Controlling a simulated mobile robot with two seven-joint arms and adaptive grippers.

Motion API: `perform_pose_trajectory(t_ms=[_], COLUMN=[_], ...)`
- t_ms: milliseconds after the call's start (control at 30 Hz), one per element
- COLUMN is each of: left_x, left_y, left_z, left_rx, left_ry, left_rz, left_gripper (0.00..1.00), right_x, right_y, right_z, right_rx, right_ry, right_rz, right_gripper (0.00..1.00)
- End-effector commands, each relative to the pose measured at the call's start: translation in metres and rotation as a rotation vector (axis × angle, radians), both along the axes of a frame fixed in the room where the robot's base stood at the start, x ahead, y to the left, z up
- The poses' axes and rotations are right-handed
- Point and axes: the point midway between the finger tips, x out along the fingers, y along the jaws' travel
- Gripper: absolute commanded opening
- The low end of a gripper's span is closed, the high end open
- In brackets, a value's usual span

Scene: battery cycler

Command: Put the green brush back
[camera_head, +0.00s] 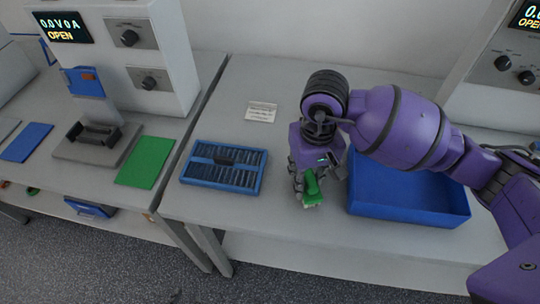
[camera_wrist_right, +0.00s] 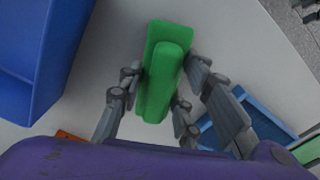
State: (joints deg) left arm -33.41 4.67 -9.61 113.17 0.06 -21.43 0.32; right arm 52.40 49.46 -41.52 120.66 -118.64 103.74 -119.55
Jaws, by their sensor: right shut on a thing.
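The green brush (camera_head: 312,186) is in my right gripper (camera_head: 308,190), over the table between the slotted blue rack and the blue bin. In the right wrist view the brush (camera_wrist_right: 162,70) lies lengthwise between the fingers (camera_wrist_right: 158,95), which close on its sides. Light bristles show at its lower end in the head view. I cannot tell whether it touches the table. My left gripper is not in view.
The slotted blue rack (camera_head: 195,174) is left of the brush, and the open blue bin (camera_head: 408,215) is to its right. A green mat (camera_head: 146,162) and a cell holder (camera_head: 95,142) are on the left table. Bare table lies in front of the card.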

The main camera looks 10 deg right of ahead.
Motion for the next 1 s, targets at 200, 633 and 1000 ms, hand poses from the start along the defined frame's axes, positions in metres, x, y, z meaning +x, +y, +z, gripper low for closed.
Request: perform_pose_trajectory(t_ms=[200,633,1000], left_x=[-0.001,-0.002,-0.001], left_y=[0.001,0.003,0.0], left_z=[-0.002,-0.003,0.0], left_rx=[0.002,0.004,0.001], left_ry=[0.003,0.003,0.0], left_rz=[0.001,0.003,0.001], left_gripper=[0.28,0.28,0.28], right_x=[-0.001,-0.001,0.001], right_y=[0.0,0.0,0.0], right_z=[-0.001,-0.004,0.023], right_rx=[0.0,0.0,-0.001], right_ry=[0.002,0.003,-0.002], right_rz=[0.0,-0.001,0.001], right_gripper=[0.08,0.51,0.51])
